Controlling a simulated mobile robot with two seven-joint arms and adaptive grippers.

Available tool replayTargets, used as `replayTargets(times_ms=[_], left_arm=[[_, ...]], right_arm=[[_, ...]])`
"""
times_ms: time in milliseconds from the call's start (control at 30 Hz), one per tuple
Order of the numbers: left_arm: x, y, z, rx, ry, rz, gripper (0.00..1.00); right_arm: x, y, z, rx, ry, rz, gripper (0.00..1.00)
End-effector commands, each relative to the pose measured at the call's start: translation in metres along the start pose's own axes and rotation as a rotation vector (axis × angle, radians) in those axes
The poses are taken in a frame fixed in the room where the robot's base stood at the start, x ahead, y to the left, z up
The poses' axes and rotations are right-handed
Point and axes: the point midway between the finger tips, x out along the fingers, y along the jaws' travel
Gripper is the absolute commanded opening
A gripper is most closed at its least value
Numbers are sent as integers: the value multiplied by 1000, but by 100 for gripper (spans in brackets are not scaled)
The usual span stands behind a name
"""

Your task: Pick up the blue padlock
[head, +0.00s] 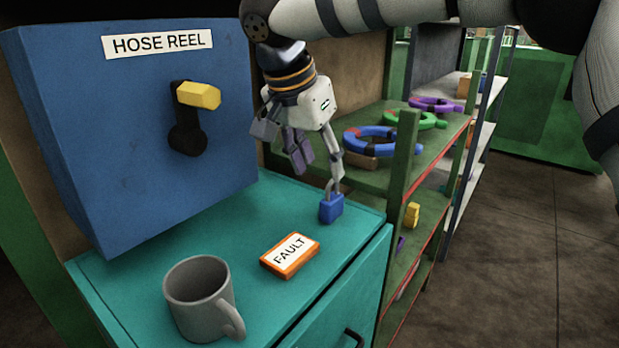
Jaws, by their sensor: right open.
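The blue padlock (331,208) is upright at the far right part of the teal cabinet top (235,215). Its grey shackle points up. My right gripper (316,172) hangs over the cabinet from the arm above, fingers pointing down and spread apart. One pale finger comes down right at the shackle and overlaps it in the picture; I cannot tell whether they touch. The darker fingers are to the left of the padlock, with nothing between them. My left gripper is not in view.
A grey mug (200,298) and an orange FAULT box (290,255) are on the cabinet top. A blue HOSE REEL box (130,120) with a yellow-handled lever (198,95) stands behind left. Green shelves (402,165) with coloured rings (370,140) are at right.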

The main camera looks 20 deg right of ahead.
Motion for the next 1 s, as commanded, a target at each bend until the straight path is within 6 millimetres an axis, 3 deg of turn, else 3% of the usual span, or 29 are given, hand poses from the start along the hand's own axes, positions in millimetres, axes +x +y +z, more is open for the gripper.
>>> replayTargets(times_ms=[100, 300, 700, 967, 1000], left_arm=[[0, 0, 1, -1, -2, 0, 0], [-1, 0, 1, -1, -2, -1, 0], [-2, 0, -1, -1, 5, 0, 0], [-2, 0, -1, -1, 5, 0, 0], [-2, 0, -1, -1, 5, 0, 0]], right_arm=[[0, 0, 2, -1, -22, -6, 45], [44, 0, 2, -2, -21, -3, 45], [108, -2, -4, 0, -19, -5, 45], [115, -2, -4, 0, -18, -7, 45], [115, -2, -4, 0, -18, -7, 40]])
